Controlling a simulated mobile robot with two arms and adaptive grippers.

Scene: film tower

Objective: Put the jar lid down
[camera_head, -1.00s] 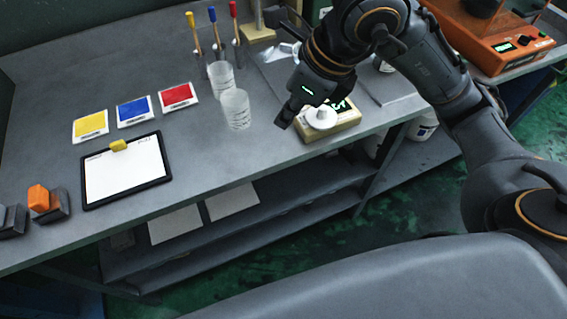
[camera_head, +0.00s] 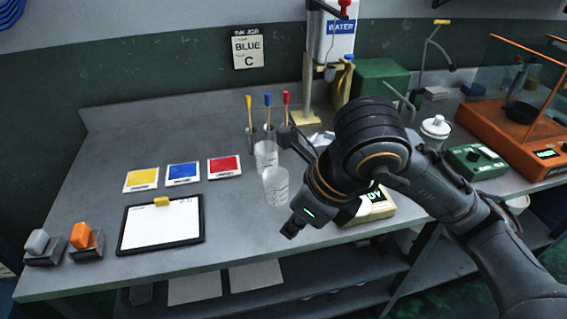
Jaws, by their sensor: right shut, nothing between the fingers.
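My right gripper (camera_head: 291,228) reaches in from the right, over the front part of the bench. It is shut with nothing seen between its fingers. The small scale (camera_head: 381,208) with a green display is partly hidden behind my right gripper and wrist. I cannot make out the jar lid clearly; the gripper covers part of the scale top. A white jar (camera_head: 435,130) stands behind my right arm, and I cannot tell whether its top is a lid. My left gripper is not in view.
Two clear beakers, one of them front (camera_head: 276,186), stand left of the gripper. Yellow, blue and red cards (camera_head: 224,167), a clipboard (camera_head: 160,232) and brushes stand further left. A water tank (camera_head: 338,40) is behind. A green device (camera_head: 476,161) and an orange machine (camera_head: 520,140) are right.

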